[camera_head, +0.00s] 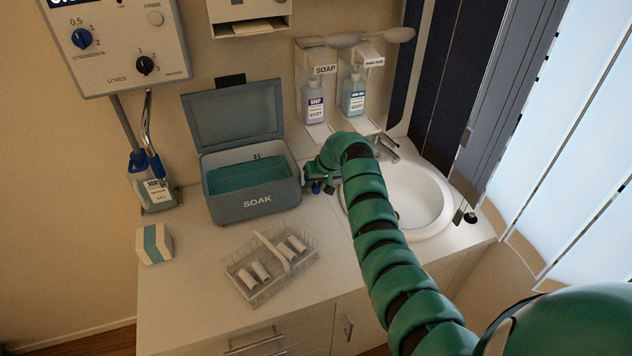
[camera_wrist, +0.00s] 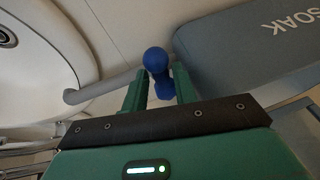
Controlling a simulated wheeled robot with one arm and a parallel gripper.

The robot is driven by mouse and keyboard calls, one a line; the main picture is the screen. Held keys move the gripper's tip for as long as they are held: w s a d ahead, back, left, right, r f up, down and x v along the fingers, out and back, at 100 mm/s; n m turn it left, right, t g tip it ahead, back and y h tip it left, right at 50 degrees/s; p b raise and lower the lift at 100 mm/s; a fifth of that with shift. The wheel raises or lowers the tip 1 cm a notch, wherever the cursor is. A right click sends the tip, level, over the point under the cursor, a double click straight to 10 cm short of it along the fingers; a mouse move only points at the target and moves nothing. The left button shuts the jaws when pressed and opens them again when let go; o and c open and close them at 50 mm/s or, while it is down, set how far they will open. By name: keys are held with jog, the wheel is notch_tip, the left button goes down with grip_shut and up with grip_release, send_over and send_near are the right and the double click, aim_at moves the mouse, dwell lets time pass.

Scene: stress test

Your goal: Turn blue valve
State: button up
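In the wrist view, a blue valve (camera_wrist: 155,62) with a rounded end shows at and between the two green fingertips of my gripper (camera_wrist: 160,88). The fingers stand apart on either side of its lower part. A small gap shows at the left finger; contact at the right finger is unclear. In the head view, my gripper (camera_head: 319,183) is between the soak box and the sink, with a small blue part (camera_head: 316,188) at it. My own arm hides much of that spot.
The grey soak box (camera_head: 252,201), lid open, is left of my gripper. The sink (camera_head: 432,204) is right. A grey spout (camera_wrist: 98,90) shows in the wrist view. Soap bottles (camera_head: 314,103) hang behind. A wire basket (camera_head: 245,284) and a sponge-like block (camera_head: 154,244) stand on the counter.

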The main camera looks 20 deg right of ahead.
grip_shut()
